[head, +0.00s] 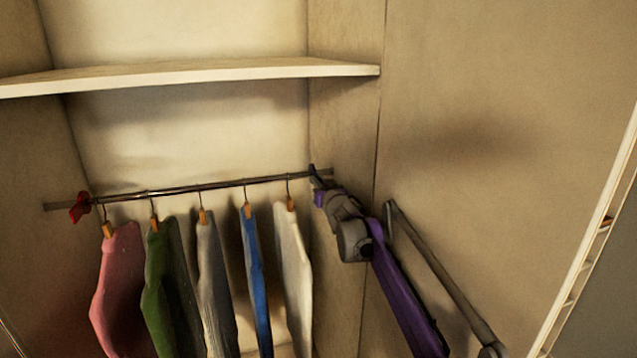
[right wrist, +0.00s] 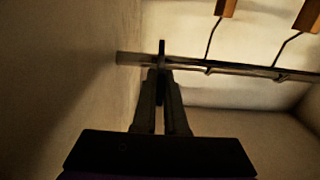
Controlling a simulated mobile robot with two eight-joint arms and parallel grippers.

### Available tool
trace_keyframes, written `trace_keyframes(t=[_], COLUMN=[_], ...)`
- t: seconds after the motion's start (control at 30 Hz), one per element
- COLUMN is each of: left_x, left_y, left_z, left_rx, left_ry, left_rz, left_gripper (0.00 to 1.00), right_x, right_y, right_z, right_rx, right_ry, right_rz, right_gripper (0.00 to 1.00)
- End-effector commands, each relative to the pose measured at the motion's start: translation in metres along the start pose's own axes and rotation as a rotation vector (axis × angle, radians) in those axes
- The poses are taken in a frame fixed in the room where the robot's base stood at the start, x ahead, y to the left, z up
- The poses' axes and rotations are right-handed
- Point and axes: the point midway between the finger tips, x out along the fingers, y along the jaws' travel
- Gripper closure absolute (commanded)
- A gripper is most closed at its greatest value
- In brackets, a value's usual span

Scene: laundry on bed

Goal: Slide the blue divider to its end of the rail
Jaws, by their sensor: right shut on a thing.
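The rail (head: 222,185) spans the wardrobe, and also crosses the right wrist view (right wrist: 240,69). The blue divider (head: 312,169) looks dark and small near the rail's right end in the head view. In the right wrist view the divider (right wrist: 162,48) is a dark upright piece on the rail, close to the side wall. My right gripper (head: 317,182) is shut on the divider; its fingers (right wrist: 163,76) meet on the divider's lower part. The arm partly hides the gripper in the head view. My left gripper is not in view.
Several garments hang from the rail, the nearest a cream one (head: 293,270) left of my right gripper. A red divider (head: 80,207) is at the rail's left end. A shelf (head: 200,72) runs above. The wardrobe's side wall (head: 345,120) is close beside my gripper.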

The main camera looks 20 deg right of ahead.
Motion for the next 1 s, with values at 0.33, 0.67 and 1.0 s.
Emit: trace_keyframes(t=[0.33,0.67,1.0], left_x=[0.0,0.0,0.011], left_y=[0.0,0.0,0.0], left_z=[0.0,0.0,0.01], left_rx=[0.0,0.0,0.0], left_ry=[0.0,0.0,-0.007], left_rz=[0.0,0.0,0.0], left_gripper=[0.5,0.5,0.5], right_x=[0.0,-0.001,-0.036], right_y=[0.0,0.0,0.0], right_z=[0.001,0.001,0.003], right_rx=[0.0,0.0,0.0], right_ry=[-0.001,-0.001,-0.001], right_rz=[0.0,0.0,0.0], right_gripper=[0.65,0.6,0.6])
